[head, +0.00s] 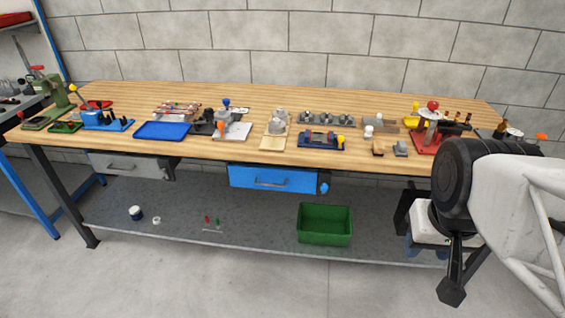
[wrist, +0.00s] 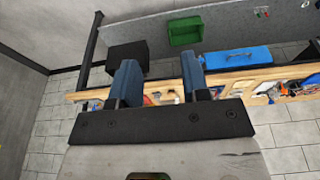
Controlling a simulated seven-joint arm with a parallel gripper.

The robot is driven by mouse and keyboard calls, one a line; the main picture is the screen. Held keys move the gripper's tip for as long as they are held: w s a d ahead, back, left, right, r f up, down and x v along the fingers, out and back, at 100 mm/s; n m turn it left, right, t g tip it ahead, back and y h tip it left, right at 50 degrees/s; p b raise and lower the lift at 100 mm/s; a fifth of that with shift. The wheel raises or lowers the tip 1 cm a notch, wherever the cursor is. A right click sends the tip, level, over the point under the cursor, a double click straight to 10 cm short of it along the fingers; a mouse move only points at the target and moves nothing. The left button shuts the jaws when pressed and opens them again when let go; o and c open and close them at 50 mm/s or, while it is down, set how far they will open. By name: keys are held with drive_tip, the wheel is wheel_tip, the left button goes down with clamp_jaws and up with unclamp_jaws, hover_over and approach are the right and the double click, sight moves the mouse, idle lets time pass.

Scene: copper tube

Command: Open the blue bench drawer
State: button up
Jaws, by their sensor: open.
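The blue bench drawer (head: 290,179) hangs under the front edge of the workbench, near its middle. It looks shut, with its front close to the bench edge. Its bar handle (head: 270,184) runs across the front, and a small blue part (head: 323,188) sits at its right end. In the wrist view the drawer (wrist: 225,61) appears upside down, to the right of my fingers. My gripper (wrist: 158,62) is open and empty, with two blue fingers apart, and it touches nothing. In the head view my arm is at the right, well away from the drawer, and largely hides the gripper.
A grey drawer (head: 122,165) hangs further left. A green bin (head: 325,225) stands on the lower shelf (head: 260,225), below and right of the blue drawer. A black box (wrist: 127,55) is under the bench. Fixtures crowd the wooden top (head: 210,95). The floor in front is clear.

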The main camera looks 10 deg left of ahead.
drive_tip(key=shift+c, duration=0.5)
drive_tip(key=shift+w, duration=0.1)
